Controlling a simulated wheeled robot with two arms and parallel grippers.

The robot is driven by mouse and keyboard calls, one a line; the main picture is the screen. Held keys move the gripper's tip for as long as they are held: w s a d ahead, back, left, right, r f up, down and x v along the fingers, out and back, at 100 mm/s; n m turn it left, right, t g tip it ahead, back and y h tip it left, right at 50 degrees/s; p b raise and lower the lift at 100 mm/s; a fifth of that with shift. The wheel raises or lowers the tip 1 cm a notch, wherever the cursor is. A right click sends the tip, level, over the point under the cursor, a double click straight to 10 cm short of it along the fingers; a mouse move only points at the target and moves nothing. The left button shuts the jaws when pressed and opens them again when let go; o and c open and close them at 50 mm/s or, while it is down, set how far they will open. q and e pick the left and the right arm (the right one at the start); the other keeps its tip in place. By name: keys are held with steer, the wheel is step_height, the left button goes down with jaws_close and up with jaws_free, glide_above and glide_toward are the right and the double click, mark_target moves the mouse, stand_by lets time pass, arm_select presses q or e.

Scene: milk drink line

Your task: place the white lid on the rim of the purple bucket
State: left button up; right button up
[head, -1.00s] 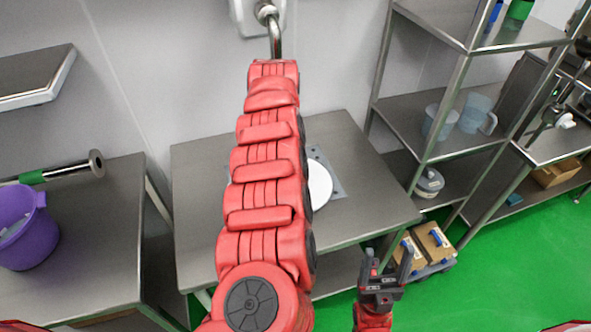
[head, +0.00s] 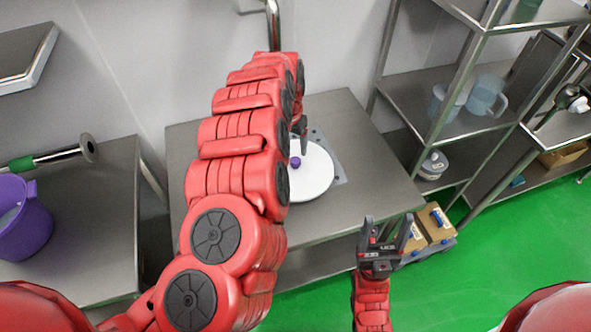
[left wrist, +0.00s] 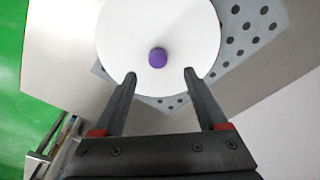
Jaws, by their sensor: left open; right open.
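The white lid (head: 312,174), a round disc with a purple knob (head: 295,162), lies on the middle steel table. In the left wrist view the lid (left wrist: 190,30) shows with its knob (left wrist: 157,57) a little beyond and between the fingertips. My left gripper (left wrist: 160,75) is open and empty over the lid's near edge; in the head view its fingers (head: 300,130) are partly hidden by my arm. The purple bucket (head: 28,232) stands on the left table, cut off by the picture's left edge. My right gripper (head: 386,232) is open and empty, away from the lid.
A perforated grey plate (head: 338,165) lies under the lid. A metal tube with a green collar (head: 21,164) is behind the bucket. A shelf with clear jugs (head: 487,95) stands at right. Boxes (head: 436,222) sit low by the green floor. The middle table's front is clear.

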mark_target(295, 160)
arm_select(q)
steer(key=shift+f+p, duration=0.3)
steer(key=shift+f, duration=0.45)
steer(key=shift+w+f, duration=0.15)
steer(key=shift+f, duration=0.7)
steer(key=shift+d+f+p, duration=0.1)
steer(key=shift+f+p, duration=0.1)
steer(key=shift+p, duration=0.3)
steer(key=shift+w+d+f+p, duration=0.1)
steer(key=shift+f+p, duration=0.35)
steer(key=shift+f, duration=0.35)
steer(key=shift+w+d+f, duration=0.1)
steer(key=shift+w+f, duration=0.1)
steer(key=shift+f, duration=1)
steer(key=shift+d+f, duration=0.15)
steer(key=shift+f, duration=0.25)
steer(key=shift+c, duration=0.3)
jaws_close()
